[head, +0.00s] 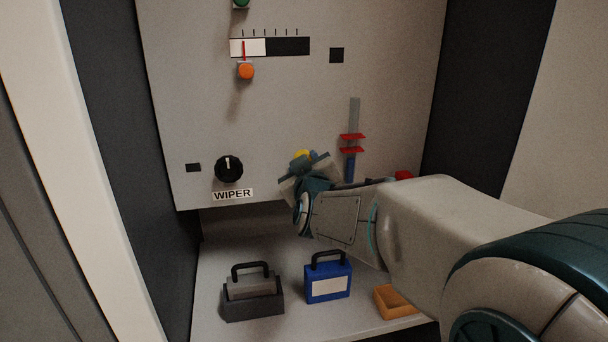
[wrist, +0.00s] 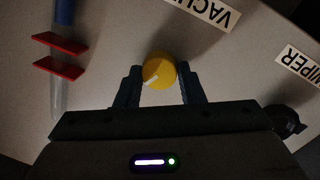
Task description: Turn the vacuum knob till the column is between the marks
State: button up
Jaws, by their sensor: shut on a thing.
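The yellow vacuum knob (wrist: 159,72) sits between the two fingers of my gripper (wrist: 156,88) in the wrist view, and the gripper is shut on it. A white pointer mark shows on the knob's lower left. In the head view a bit of the knob (head: 301,155) shows above my gripper (head: 306,172); the rest is hidden. The vertical gauge tube (head: 354,110) holds a blue column (head: 350,168) and has two red marks (head: 352,136) across it.
A black wiper knob (head: 229,169) is left of my gripper on the panel. An orange button (head: 246,71) sits under a horizontal gauge (head: 270,47). Below, a grey case (head: 250,287), a blue case (head: 328,282) and an orange tray (head: 396,302) stand on the shelf.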

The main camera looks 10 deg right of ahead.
jog(key=shift+d+f+m+g+y+b, duration=0.15)
jog(key=shift+m+y+b, duration=0.15)
jog(key=shift+m+b, duration=1.8)
jog(key=shift+a+r+m+g+y+b, duration=0.15)
jog(key=shift+m+y+b, duration=0.15)
jog(key=shift+m+b, duration=1.75)
jog(key=shift+d+m, duration=0.1)
jog(key=shift+m, duration=0.15)
jog(key=o, duration=1)
